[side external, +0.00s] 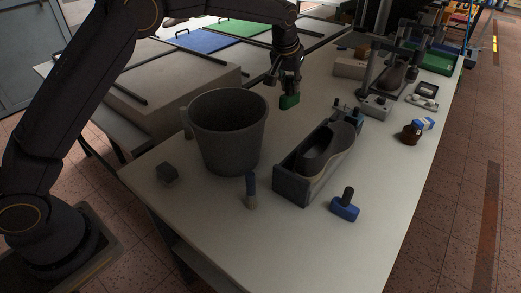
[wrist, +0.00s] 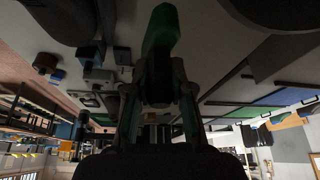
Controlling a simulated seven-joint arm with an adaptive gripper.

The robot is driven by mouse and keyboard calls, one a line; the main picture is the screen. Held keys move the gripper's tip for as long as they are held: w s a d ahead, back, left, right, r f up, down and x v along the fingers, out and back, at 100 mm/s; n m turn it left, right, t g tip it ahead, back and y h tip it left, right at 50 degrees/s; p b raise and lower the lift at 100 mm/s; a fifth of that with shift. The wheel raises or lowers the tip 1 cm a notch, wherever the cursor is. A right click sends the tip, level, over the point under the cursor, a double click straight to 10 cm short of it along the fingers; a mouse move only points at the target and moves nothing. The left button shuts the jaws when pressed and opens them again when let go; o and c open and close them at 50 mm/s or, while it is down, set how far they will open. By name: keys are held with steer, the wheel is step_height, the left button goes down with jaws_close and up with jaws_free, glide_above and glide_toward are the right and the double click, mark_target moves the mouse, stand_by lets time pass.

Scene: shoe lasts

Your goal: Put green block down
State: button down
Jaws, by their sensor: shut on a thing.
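The green block (side external: 289,102) hangs from the fingertips of my gripper (side external: 288,90), which is shut on it. In the side view it is right of the rim of the grey bucket and behind the box with the shoe last. It looks to be above the table, but the exact gap under it cannot be told. In the wrist view the green block (wrist: 161,28) sticks out past the fingertips of my gripper (wrist: 160,70), with the fingers on both sides of its near end.
A grey bucket (side external: 228,135) stands at the left of the table (side external: 390,185). A grey box (side external: 290,187) holds a dark shoe last (side external: 325,150). Fixtures crowd the back right.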

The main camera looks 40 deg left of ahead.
steer(key=s+d+r+m+g+h, duration=0.15)
steer(key=s+d+m, duration=0.3)
steer(key=s, duration=0.45)
steer(key=s+d+r+m+h, duration=0.15)
steer(key=s+d+m, duration=0.35)
steer(key=s, duration=0.5)
steer(key=s+d+r+m+h, duration=0.15)
steer(key=s+d+m, duration=0.25)
steer(key=s+d, duration=0.4)
steer(key=s+a+f+m+g, duration=0.1)
steer(key=s+f+m, duration=0.2)
steer(key=s+f, duration=0.35)
steer(key=shift+n+h, duration=0.25)
steer(key=shift+s+f, duration=0.25)
steer(key=shift+f, duration=1.85)
steer(key=shift+s+f, duration=0.25)
steer(key=shift+f, duration=1.8)
steer(key=shift+s+f, duration=0.25)
steer(key=shift+f, duration=1.85)
steer(key=shift+f, duration=0.2)
steer(key=c, duration=1)
jaws_free()
steer(key=shift+c, duration=0.2)
